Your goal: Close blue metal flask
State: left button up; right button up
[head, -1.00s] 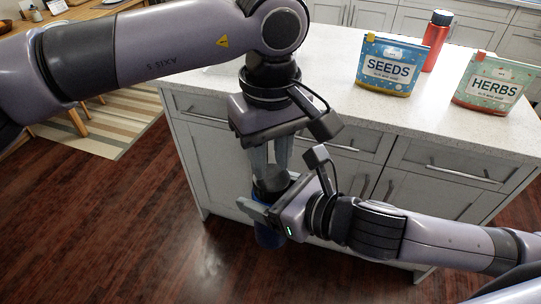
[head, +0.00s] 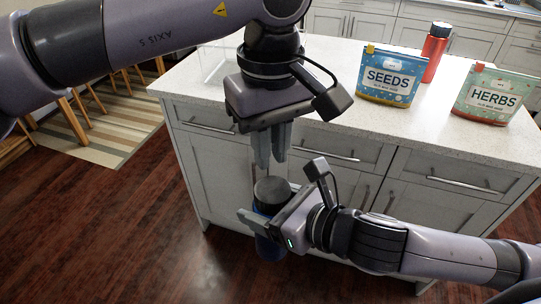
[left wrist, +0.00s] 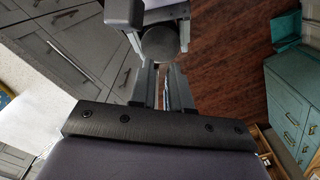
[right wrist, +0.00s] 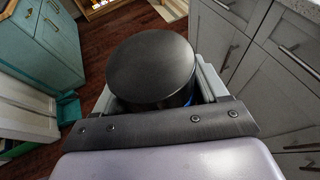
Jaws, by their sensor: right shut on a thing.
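The blue metal flask (head: 270,243) is upright in the air in front of the island, with a round dark cap (head: 272,190) on its top. My right gripper (head: 262,222) is shut around the flask's body. In the right wrist view the flat dark cap (right wrist: 152,68) hides most of the body, with a sliver of blue below it. My left gripper (head: 271,146) points down just above the cap, empty, its fingers a small gap apart. The left wrist view shows the cap (left wrist: 160,43) beyond these fingertips.
The island's white countertop (head: 440,137) holds a seeds pouch (head: 388,78), a herbs pouch (head: 495,95) and a red flask with a dark cap (head: 435,55). Drawers and cabinet doors (head: 335,175) stand behind my grippers. Open wood floor (head: 120,220) lies left.

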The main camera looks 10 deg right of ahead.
pick_arm(q)
jog(key=o, duration=0.9)
jog(key=shift+o, duration=0.2)
jog(key=n, duration=0.5)
jog(key=shift+a+r, duration=0.15)
jog(key=shift+a, duration=0.1)
jog(key=n, duration=0.5)
jog(key=shift+w+a+r, duration=0.1)
jog(key=shift+a+r, duration=0.05)
jog(key=shift+r, duration=0.05)
jog(key=n, duration=0.6)
jog(key=shift+w+a+r+n+g+h, duration=0.1)
jog(key=shift+a+r+n+g+h, duration=0.2)
jog(key=shift+h, duration=0.1)
jog(key=n, duration=0.5)
jog(key=shift+a+r, duration=0.1)
jog(key=shift+r, duration=0.1)
jog(key=r+n, duration=0.1)
jog(key=n, duration=0.6)
jog(key=a+r+n+h, duration=0.1)
jog(key=n, duration=0.7)
jog(key=n+g+h, duration=0.1)
jog(key=n, duration=0.7)
jog(key=shift+w+a+r, duration=0.2)
jog(key=shift+w+r, duration=0.2)
